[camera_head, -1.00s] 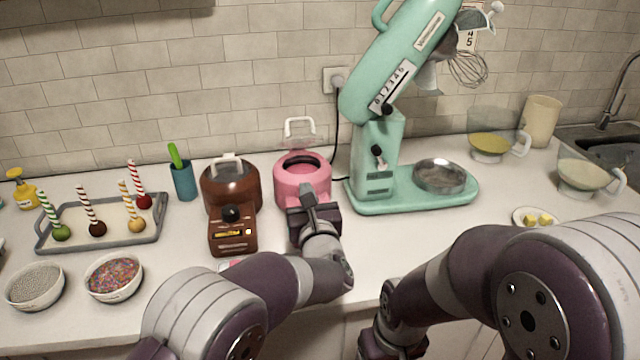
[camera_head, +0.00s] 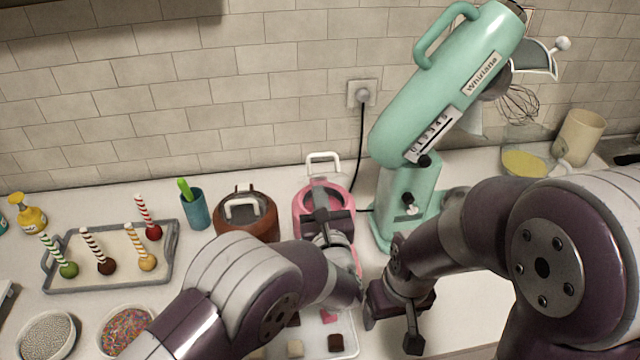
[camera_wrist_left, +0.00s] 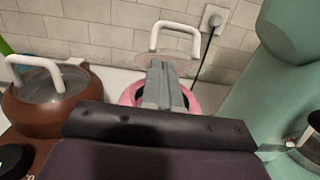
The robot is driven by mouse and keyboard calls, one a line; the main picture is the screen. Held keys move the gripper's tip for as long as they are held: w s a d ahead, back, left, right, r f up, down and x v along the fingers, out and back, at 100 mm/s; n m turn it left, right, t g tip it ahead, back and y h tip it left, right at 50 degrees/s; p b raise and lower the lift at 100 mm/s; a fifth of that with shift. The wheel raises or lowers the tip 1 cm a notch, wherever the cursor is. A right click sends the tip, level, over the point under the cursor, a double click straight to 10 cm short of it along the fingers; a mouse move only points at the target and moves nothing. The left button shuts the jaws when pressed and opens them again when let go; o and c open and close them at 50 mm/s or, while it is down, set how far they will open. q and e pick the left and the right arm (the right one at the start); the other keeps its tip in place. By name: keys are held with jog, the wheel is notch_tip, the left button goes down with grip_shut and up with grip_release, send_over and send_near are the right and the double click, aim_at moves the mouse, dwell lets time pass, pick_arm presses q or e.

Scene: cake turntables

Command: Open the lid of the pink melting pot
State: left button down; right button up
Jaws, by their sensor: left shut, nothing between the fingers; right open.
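The pink melting pot (camera_head: 300,212) stands on the counter between the brown pot and the mixer. Its clear lid stands raised at the back rim, with its white handle (camera_head: 323,157) on top; the handle also shows in the left wrist view (camera_wrist_left: 174,27). My left gripper (camera_head: 320,190) is shut and empty, its fingers over the pot's opening and in front of the raised lid. The fingers (camera_wrist_left: 157,72) hide part of the lid and pot; I cannot tell whether they touch the lid. My right gripper (camera_head: 391,328) is open and empty, low at the right.
A brown pot (camera_head: 247,222) with its lid down stands left of the pink pot. The mint mixer (camera_head: 440,95) stands close on the right. A tray of cake pops (camera_head: 70,280) and a bowl of sprinkles (camera_head: 125,328) are left. A tray with chocolate pieces (camera_head: 335,342) lies in front.

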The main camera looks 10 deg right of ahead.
pick_arm(q)
jog(key=shift+w+r, duration=0.15)
jog(key=shift+w, duration=0.15)
pick_arm(e)
jog(key=shift+w+r, duration=0.4)
jog(key=shift+w, duration=0.1)
pick_arm(q)
jog(key=shift+s, duration=0.15)
pick_arm(e)
jog(key=shift+s, duration=0.1)
pick_arm(q)
jog(key=shift+r, duration=0.1)
